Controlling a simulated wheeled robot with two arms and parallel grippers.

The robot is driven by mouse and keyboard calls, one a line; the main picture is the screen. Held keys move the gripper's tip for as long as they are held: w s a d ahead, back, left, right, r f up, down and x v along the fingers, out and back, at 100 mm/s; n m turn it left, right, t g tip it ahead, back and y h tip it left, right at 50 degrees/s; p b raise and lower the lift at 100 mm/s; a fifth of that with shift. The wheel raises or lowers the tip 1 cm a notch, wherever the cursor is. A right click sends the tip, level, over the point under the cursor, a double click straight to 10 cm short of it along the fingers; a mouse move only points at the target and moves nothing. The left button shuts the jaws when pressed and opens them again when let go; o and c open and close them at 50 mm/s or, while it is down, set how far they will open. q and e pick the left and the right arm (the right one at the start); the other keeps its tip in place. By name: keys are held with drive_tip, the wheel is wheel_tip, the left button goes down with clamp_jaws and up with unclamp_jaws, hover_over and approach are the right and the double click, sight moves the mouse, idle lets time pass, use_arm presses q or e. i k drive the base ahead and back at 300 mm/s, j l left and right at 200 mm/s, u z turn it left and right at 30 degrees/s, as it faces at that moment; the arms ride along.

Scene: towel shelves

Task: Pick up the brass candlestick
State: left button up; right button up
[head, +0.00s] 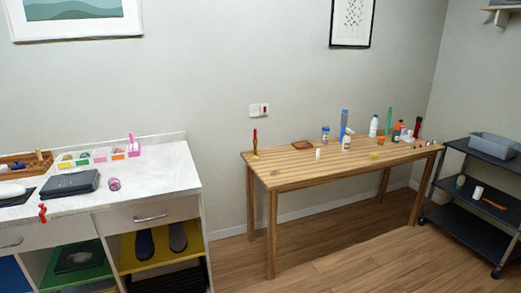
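A slim upright object (255,143) with a dark red upper part and a yellowish, brass-coloured foot stands at the left end of the wooden table (290,170). It looks like the brass candlestick with a candle, but it is too small to be sure. Nothing touches it and it stands apart from the other items. Neither of my grippers shows in the head view.
Bottles and small items crowd the table's right half, including a blue bottle (343,123). A white-topped counter (150,173) with open shelves stands at left, a black cart (485,158) at right. Wooden floor (335,255) is clear in front of the table.

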sight(255, 155)
drive_tip(key=i+z, duration=0.15)
drive_tip(key=i, duration=0.6)
drive_tip(key=i+z, duration=0.15)
drive_tip(key=i, duration=0.65)
drive_tip(key=i+j+z, duration=0.1)
drive_tip(key=i, duration=0.65)
drive_tip(key=j, duration=0.1)
